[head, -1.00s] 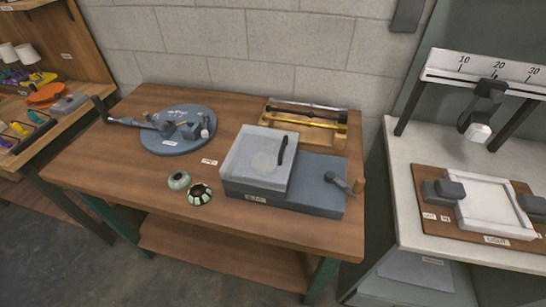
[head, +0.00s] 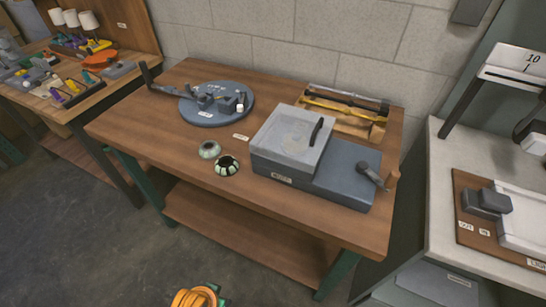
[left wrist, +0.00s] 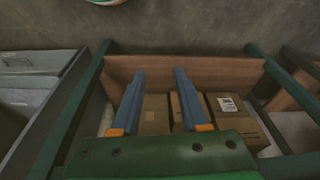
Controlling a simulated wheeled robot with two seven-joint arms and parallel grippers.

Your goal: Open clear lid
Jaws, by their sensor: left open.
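The clear lid (head: 272,133) is a pale, see-through square cover with a dark handle (head: 318,131) on its right side. It lies shut on the left part of a grey-blue box (head: 345,180) on the wooden bench. A round pale disc shows faintly through it. My left gripper (left wrist: 159,75) shows in the left wrist view with two blue fingers apart and nothing between them. It is well away from the lid, with cardboard boxes beyond it. My right gripper is not in view.
The wooden bench (head: 130,128) also holds a round blue plate (head: 212,119) with fittings, two small round pieces (head: 209,149) and a rack (head: 350,110) behind the box. A crank with a wooden knob (head: 392,176) stands at the box's right.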

